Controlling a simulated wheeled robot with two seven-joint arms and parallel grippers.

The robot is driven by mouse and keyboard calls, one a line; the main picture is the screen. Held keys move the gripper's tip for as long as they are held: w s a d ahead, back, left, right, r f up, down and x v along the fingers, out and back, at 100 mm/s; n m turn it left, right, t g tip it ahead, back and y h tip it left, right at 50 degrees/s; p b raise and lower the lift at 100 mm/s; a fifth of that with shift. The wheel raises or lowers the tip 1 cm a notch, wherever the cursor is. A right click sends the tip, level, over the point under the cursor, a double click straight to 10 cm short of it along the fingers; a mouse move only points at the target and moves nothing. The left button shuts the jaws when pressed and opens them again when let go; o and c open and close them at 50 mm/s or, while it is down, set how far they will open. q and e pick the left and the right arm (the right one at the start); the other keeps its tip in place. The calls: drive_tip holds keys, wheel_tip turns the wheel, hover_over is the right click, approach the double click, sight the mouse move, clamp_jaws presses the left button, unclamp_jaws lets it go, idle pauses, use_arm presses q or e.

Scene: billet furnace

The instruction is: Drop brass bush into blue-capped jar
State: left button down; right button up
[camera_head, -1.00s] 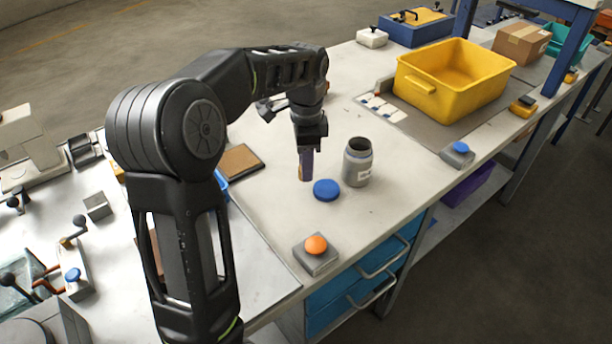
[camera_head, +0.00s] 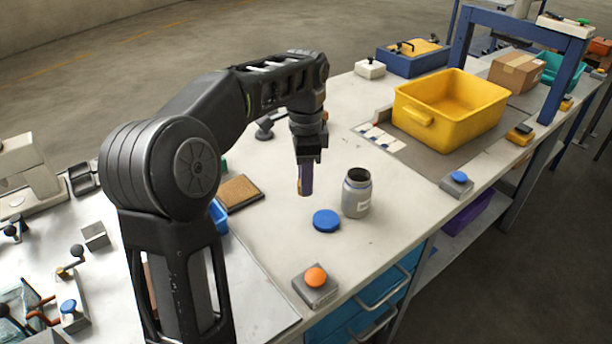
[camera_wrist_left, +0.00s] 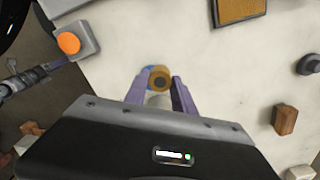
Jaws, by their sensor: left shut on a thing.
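The jar (camera_head: 357,195) is grey, upright and open-topped on the bench. Its blue cap (camera_head: 326,221) lies flat on the bench, just left and in front of it. My left gripper (camera_head: 305,190) points down, left of the jar and apart from it. In the left wrist view, the left gripper (camera_wrist_left: 160,84) is shut on the brass bush (camera_wrist_left: 159,79), a ring with a dark hole. The blue cap (camera_wrist_left: 149,73) shows partly behind the bush there. The bush is barely visible in the head view. My right gripper is out of view.
An orange button box (camera_head: 316,287) stands at the front edge. A cork-topped board (camera_head: 240,190) lies to the left. A yellow bin (camera_head: 455,110) stands at the back right, and a blue button box (camera_head: 457,184) is on the right edge. Bare bench lies around the jar.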

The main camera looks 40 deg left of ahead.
use_arm(q)
drive_tip(key=w+d+f+n, duration=0.1)
drive_tip(key=d+f+n, duration=0.1)
drive_tip(key=d, duration=0.4)
drive_tip(key=w+d+f+n, duration=0.1)
drive_tip(key=d+f+n, duration=0.2)
drive_tip(key=d+n, duration=0.1)
drive_tip(key=w+d+f+n, duration=0.2)
drive_tip(key=d+n, duration=0.1)
drive_tip(key=d, duration=0.4)
drive_tip(key=shift+d+f, duration=0.15)
drive_tip(key=shift+d, duration=0.15)
